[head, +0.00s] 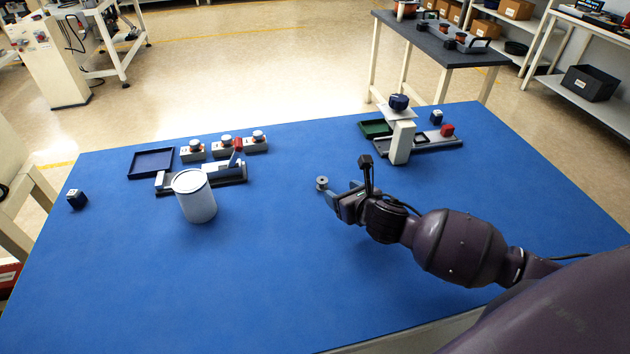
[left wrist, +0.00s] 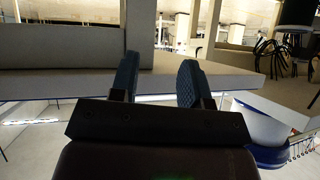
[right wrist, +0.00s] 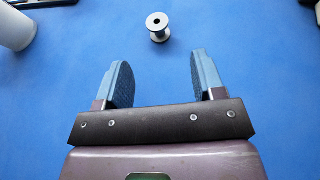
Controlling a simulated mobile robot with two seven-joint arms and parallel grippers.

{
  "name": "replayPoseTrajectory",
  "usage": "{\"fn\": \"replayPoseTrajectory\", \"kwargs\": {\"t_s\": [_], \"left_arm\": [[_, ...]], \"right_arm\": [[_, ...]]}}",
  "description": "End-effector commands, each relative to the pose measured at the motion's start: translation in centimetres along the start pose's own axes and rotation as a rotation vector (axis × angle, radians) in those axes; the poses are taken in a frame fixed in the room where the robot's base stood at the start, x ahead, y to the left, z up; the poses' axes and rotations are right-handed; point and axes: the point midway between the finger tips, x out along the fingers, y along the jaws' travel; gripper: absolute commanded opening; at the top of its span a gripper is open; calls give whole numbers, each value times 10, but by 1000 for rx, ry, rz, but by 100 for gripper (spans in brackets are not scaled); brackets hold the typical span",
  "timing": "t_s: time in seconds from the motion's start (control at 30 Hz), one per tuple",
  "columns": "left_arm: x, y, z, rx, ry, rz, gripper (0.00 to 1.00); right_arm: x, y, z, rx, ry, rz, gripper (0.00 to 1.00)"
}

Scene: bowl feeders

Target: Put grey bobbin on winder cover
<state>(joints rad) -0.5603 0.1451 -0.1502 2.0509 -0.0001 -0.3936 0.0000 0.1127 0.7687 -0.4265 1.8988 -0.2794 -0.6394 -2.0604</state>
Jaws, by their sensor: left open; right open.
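The grey bobbin (head: 322,183) is a small flanged spool standing on the blue table, just beyond my right gripper (head: 336,194). In the right wrist view the bobbin (right wrist: 158,34) lies ahead of the right gripper (right wrist: 157,75), roughly centred between its fingers and apart from them. The right gripper is open and empty. My left gripper (left wrist: 158,70) is open and empty; it is out of the head view. I cannot tell for sure which part is the winder cover; a device with a grey base (head: 230,178) stands at the left, partly hidden by a white canister (head: 197,205).
At the back right are a post device (head: 401,142) with a blue knob and a green tray (head: 376,128). The table's front middle is clear.

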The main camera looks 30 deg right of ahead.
Motion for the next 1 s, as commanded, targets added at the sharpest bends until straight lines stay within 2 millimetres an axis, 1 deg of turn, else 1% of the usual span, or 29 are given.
{"fn": "replayPoseTrajectory", "kwargs": {"t_s": [0.03, 0.1, 0.23, 0.33, 0.5, 0.57, 0.8, 0.9, 1.0], "left_arm": [[-2, -1, 8, 0, -15, -1, 43], [-4, -1, 15, 1, -30, -2, 43], [-4, -1, 25, 2, -48, -2, 43], [-2, -1, 25, 4, -49, -1, 43], [1, 0, 14, 6, -26, 2, 43], [3, 1, 13, 6, -22, 3, 43], [9, 3, 24, 7, -38, 7, 43], [10, 3, 26, 6, -41, 8, 43], [10, 4, 24, 5, -39, 8, 43]], "right_arm": [[6, 0, -1, 0, 0, -1, 63], [16, 0, 0, 1, -1, 0, 63], [35, 0, -1, 3, 0, -1, 63], [46, 0, -1, 3, 1, -1, 63], [55, 1, 1, 4, -1, 0, 63], [59, 1, 0, 4, 0, 0, 63], [92, 4, -1, 6, 3, -1, 63], [101, 4, 0, 4, 2, 0, 63], [104, 4, 2, 4, 0, 0, 63]]}}
